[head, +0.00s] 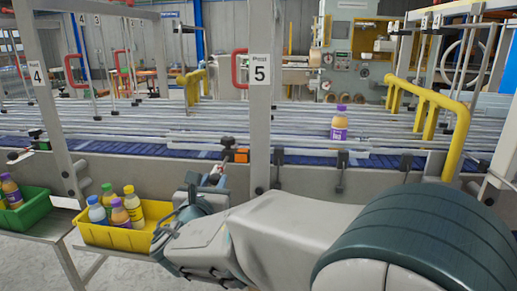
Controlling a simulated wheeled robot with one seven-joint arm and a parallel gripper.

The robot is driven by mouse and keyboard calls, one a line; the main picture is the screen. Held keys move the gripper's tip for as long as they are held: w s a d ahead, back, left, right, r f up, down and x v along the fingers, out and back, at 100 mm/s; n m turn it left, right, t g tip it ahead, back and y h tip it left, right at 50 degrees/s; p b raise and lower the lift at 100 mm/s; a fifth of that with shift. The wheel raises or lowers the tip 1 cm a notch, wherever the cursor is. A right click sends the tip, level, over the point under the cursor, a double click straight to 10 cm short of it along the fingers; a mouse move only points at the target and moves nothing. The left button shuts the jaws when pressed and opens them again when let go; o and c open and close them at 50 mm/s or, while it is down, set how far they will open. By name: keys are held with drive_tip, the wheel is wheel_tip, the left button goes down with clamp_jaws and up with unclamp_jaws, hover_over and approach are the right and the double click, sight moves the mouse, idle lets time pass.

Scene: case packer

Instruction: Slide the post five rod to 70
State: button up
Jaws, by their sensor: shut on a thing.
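Post five (259,120) is a grey upright with a white label reading "Post 5". Just left of it is the post five rod, with a dark knob or clamp (228,143) at the rail and an orange block beside it. My gripper (217,174) is at the lower end of this rod, left of the post, and is shut on it. My own wrist and arm hide much of the contact. Any scale or number on the rod is too small to read.
A yellow crate (88,235) with several bottles stands left of my wrist, and a green crate (35,214) is at the far left. A purple-labelled bottle (339,124) stands on the conveyor. Yellow guard rails (458,145) rise at the right.

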drive_tip(key=shift+w+d+b, duration=0.15)
drive_tip(key=shift+w+b, duration=0.2)
drive_tip(key=shift+w, duration=1.65)
idle(0.3)
drive_tip(key=o, duration=0.8)
drive_tip(key=shift+c, duration=0.2)
drive_tip(key=shift+s, duration=0.1)
drive_tip(key=shift+s+a+b, duration=0.15)
drive_tip(key=shift+s+b, duration=0.1)
drive_tip(key=shift+s, duration=1.5)
drive_tip(key=shift+s+a+b, duration=0.1)
drive_tip(key=shift+s+b, duration=0.1)
drive_tip(key=shift+s, duration=1.5)
